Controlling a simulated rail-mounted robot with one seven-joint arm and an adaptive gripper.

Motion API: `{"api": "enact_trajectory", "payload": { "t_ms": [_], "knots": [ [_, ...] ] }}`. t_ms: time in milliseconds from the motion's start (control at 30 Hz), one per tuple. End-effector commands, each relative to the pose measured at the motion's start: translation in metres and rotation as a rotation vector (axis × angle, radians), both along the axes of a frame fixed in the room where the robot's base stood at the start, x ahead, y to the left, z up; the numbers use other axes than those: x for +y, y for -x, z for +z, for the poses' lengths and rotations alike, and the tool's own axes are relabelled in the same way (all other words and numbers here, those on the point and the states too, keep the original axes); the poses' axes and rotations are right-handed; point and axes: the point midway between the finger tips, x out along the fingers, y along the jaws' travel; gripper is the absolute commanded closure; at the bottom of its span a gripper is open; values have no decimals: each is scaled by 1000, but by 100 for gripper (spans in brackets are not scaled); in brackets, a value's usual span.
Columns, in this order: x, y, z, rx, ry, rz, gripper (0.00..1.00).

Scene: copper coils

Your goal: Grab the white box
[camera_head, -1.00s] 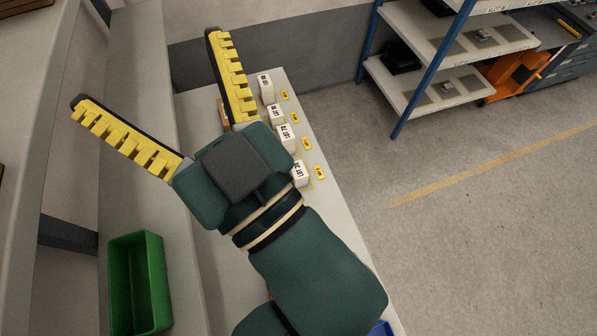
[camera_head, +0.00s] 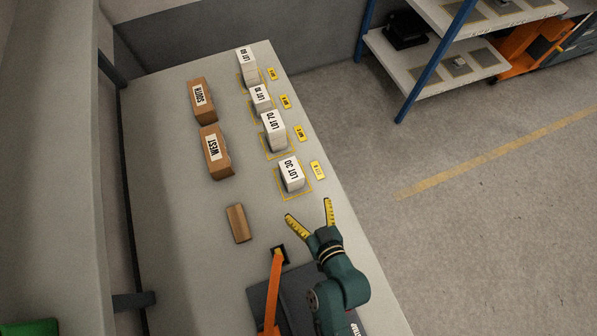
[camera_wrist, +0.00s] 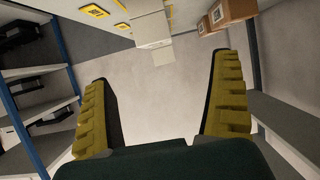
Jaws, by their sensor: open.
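Several white boxes stand in a row along the table's right side in the head view, each in a yellow outlined square. The nearest is marked LOT 30 (camera_head: 291,174), then LOT 70 (camera_head: 273,131), a smaller one (camera_head: 260,98) and a far one (camera_head: 246,63). My gripper (camera_head: 307,208) is open and empty, just below the LOT 30 box in the picture and apart from it. In the wrist view my gripper (camera_wrist: 160,70) is spread wide, with white boxes (camera_wrist: 151,29) beyond the fingers at the top; their lettering is unreadable there.
Brown boxes marked SOUTH (camera_head: 203,100) and WEST (camera_head: 215,152) stand left of the row. A small brown block (camera_head: 238,223) lies nearer. An orange-handled object (camera_head: 273,290) and a dark case (camera_head: 295,297) are left of my arm. Yellow tags (camera_head: 318,171) line the table's right edge.

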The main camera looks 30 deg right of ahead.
Motion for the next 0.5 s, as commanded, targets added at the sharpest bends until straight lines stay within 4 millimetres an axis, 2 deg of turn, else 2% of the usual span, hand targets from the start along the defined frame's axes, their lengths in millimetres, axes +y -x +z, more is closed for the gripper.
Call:
{"api": "enact_trajectory", "payload": {
  "t_ms": [33, 133, 500],
  "knots": [
    [-3, 0, -7, -1, 1, -7, 6],
    [-5, -13, -8, -5, 1, -7, 6],
    [-12, -91, -44, -6, 2, -6, 6]
  ]
}}
